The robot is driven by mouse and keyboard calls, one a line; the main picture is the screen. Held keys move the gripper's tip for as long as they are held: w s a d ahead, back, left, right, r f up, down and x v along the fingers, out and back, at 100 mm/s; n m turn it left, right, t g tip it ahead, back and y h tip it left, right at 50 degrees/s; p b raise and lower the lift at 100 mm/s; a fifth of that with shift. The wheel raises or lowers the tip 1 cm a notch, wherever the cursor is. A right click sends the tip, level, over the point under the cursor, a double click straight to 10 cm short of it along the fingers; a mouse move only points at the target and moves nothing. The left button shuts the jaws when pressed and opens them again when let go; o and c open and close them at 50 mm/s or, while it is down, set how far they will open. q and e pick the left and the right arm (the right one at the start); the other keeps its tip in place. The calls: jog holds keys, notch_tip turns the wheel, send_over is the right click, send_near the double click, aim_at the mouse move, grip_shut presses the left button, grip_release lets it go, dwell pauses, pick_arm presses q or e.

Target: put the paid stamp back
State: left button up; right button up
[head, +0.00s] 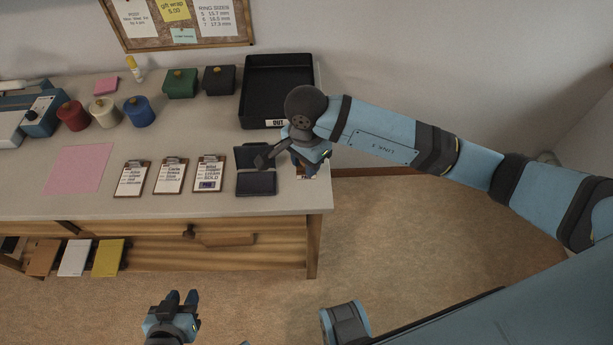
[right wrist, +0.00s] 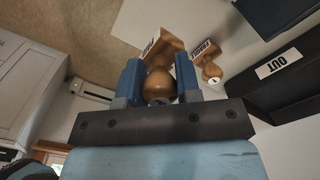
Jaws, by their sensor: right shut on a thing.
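My right gripper (head: 308,156) is over the table's right end, beside the stamp pad. In the right wrist view, the right gripper (right wrist: 160,82) is shut on the round wooden handle of a stamp (right wrist: 158,86). The stamp's wooden block carries a white label, which looks like PAID but is hard to read. A second wooden stamp (right wrist: 211,70) with a white label stands close beside it on the table. In the head view, the gripper mostly hides the stamps. My left gripper (head: 181,303) is open and empty, low in front of the table.
An open black stamp pad (head: 256,183) lies left of the right gripper. A black OUT tray (head: 279,62) stands behind. Three clipboards, the rightmost (head: 209,172) with a purple mark, lie left of the pad. A pink sheet (head: 80,169) and several coloured pots and boxes stand farther left.

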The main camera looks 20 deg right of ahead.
notch_tip(320, 180, down, 7)
jog(key=shift+r, duration=0.2)
dwell(0.3)
jog(key=shift+f, duration=0.2)
jog(key=o, duration=0.9)
jog(key=shift+r, duration=0.1)
